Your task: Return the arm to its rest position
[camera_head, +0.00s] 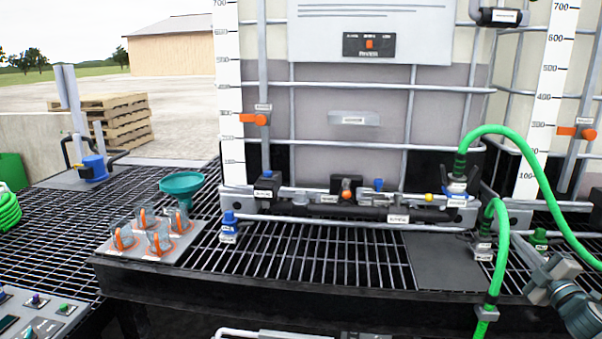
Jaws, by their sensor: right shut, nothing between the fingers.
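My right gripper (551,275) is at the lower right edge of the head view, in front of the grated deck and to the right of a hanging green hose (498,268). Its grey fingers are shut with nothing held, and its arm comes in from the bottom right corner. My left gripper is not in view.
A caged tote (350,120) stands behind the deck, with a valve manifold (345,195) along its base. Another green hose (545,165) arches close above my right gripper. Several clear cups with orange handles (158,240) and a green funnel (181,184) stand at left. The middle grating (310,255) is mostly clear.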

